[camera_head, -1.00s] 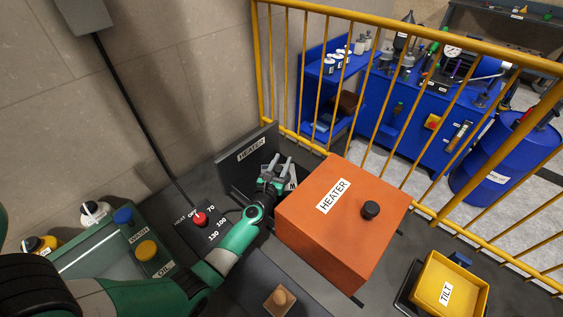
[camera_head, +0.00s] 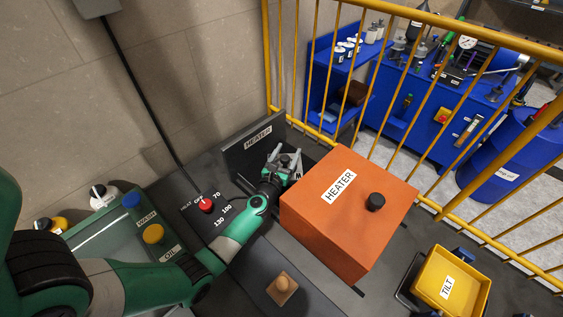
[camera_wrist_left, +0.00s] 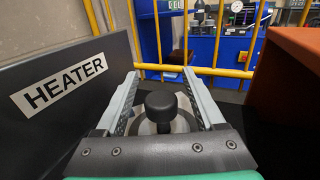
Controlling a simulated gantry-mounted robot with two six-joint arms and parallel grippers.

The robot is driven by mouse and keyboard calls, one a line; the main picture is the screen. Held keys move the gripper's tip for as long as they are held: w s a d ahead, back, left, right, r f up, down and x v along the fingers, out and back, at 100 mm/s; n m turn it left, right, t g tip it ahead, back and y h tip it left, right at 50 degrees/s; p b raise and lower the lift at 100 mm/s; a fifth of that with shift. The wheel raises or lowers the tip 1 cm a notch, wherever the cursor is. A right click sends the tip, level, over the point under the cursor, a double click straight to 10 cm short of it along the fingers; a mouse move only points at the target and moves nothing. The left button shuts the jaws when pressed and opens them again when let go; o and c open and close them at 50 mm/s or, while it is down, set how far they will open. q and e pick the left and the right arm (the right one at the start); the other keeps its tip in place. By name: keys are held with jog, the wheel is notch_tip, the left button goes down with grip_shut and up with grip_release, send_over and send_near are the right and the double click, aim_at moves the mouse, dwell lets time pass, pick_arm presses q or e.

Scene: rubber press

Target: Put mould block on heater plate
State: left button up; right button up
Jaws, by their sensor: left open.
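My left gripper (camera_head: 285,160) is open, over a dark area in front of the upright dark panel (camera_head: 237,156) labelled HEATER. In the left wrist view, its two fingers stand to either side of a black knob (camera_wrist_left: 160,105) on a round grey metal piece (camera_wrist_left: 178,124), which may be the top of the mould block. The fingers look apart from the knob. The gripper hides most of this piece in the head view, and the surface under it is hidden. I cannot tell which surface is the heater plate. My right gripper is out of view.
An orange box (camera_head: 325,225) labelled HEATER, with a black knob on top, stands close right of my gripper. A red dial (camera_head: 206,205) and green WASH/OIL tank (camera_head: 110,225) lie left. A yellow TILT tray (camera_head: 480,296) is front right. A yellow railing (camera_head: 455,205) runs behind.

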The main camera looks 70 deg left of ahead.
pick_arm(q)
jog(key=p+v, duration=0.1)
jog(key=v, duration=1)
jog(key=shift+p, duration=0.35)
jog(key=shift+d+r, duration=0.1)
